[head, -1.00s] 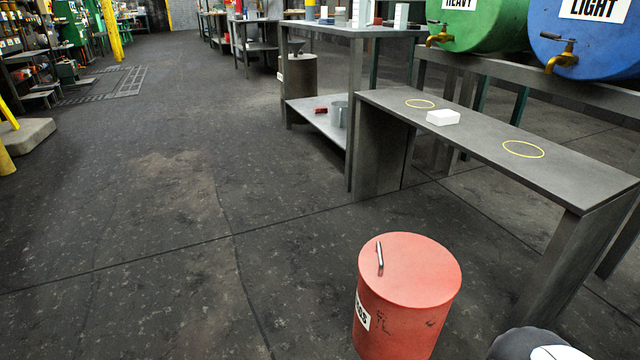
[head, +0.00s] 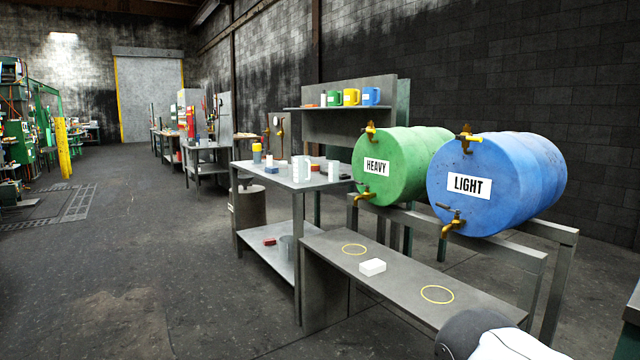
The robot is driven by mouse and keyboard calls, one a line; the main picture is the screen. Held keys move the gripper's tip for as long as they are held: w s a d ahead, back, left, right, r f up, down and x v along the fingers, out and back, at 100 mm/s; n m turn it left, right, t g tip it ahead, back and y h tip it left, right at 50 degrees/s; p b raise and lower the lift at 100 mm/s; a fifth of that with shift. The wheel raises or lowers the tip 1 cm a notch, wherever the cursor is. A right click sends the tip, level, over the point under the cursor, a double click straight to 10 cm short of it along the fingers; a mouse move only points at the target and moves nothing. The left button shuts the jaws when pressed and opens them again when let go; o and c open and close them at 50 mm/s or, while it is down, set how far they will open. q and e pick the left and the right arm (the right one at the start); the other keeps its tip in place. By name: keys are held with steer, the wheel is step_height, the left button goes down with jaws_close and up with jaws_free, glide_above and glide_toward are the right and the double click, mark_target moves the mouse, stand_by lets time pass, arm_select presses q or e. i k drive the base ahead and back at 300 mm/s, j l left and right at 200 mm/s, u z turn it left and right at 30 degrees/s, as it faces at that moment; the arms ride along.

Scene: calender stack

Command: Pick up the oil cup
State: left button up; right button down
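No cup is marked as the oil cup, so I cannot tell which one it is. A row of small mugs stands on the wall shelf: a green mug (head: 334,98), a yellow mug (head: 351,97) and a blue mug (head: 371,96). A pale, see-through jug (head: 301,169) stands on the grey workbench. A grey metal cup (head: 287,247) sits on that bench's lower shelf, beside a small red object (head: 270,241). Neither gripper shows; only a dark and white piece of my arm shows at bottom right.
The green HEAVY drum (head: 395,178) and blue LIGHT drum (head: 490,205) lie on a rack with brass taps. Before them is a low grey bench (head: 400,290) with two yellow rings and a white block (head: 372,267). The floor at left (head: 130,260) is open.

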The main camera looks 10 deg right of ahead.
mark_target(333, 165)
steer(key=i+j+z, duration=0.35)
steer(key=i+j, duration=0.25)
steer(key=i+j+z, duration=0.2)
steer(key=i+j, duration=0.15)
steer(key=i+j+z, duration=0.15)
steer(key=i+j, duration=0.15)
steer(key=j, duration=0.15)
steer(key=i+j+z, duration=0.2)
steer(key=j, duration=0.2)
steer(key=i+j+z, duration=0.15)
steer(key=i+j, duration=0.15)
steer(key=j, duration=0.2)
steer(key=i+j+z, duration=0.45)
steer(key=i, duration=0.3)
steer(key=i+j+z, duration=0.4)
steer(key=i+j, duration=0.15)
steer(key=i, duration=0.15)
